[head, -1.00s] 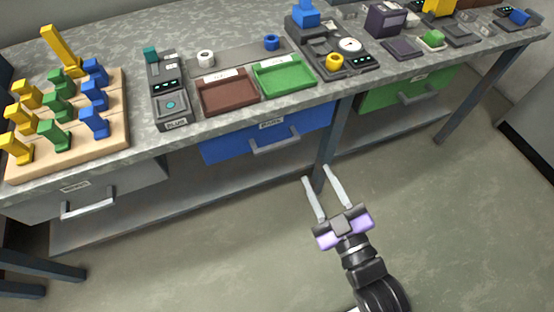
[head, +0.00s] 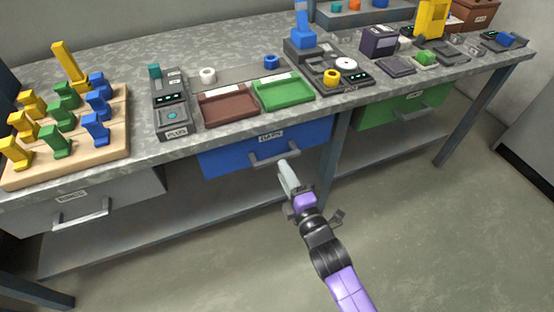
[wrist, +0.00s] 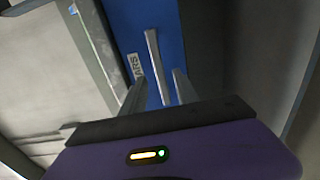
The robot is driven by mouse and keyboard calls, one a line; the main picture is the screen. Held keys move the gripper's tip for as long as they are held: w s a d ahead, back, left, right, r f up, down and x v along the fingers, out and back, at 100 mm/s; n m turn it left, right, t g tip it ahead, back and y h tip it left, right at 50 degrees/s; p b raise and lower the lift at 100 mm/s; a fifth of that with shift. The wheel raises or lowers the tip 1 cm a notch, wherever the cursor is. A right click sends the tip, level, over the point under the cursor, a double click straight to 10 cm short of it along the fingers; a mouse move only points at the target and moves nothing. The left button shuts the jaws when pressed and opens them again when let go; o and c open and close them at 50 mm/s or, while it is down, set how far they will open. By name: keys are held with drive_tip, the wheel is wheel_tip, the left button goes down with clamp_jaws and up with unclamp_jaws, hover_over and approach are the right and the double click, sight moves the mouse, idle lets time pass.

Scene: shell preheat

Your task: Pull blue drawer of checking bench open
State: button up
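The blue drawer (head: 230,158) is under the bench top, left of a grey leg, and looks shut. Its grey bar handle (head: 275,155) is on the front, below a white label. My gripper (head: 286,170) is just in front of the handle's right part, its fingers overlapping in the head view. In the wrist view, the two fingers of my gripper (wrist: 158,92) are spread apart. The handle (wrist: 153,55) appears between and beyond them, against the blue front (wrist: 172,45). I cannot tell whether any finger touches it.
The bench top (head: 215,135) carries a brown tray (head: 227,104), a green tray (head: 282,92) and a wooden peg board (head: 120,150). A grey drawer (head: 120,190) is at left, a green drawer (head: 385,112) at right. The floor in front is clear.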

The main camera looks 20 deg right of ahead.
sight(277, 157)
drive_tip(key=w, duration=0.5)
drive_tip(key=shift+w+b, duration=0.4)
drive_tip(key=shift+c, duration=0.3)
clamp_jaws()
idle(0.8)
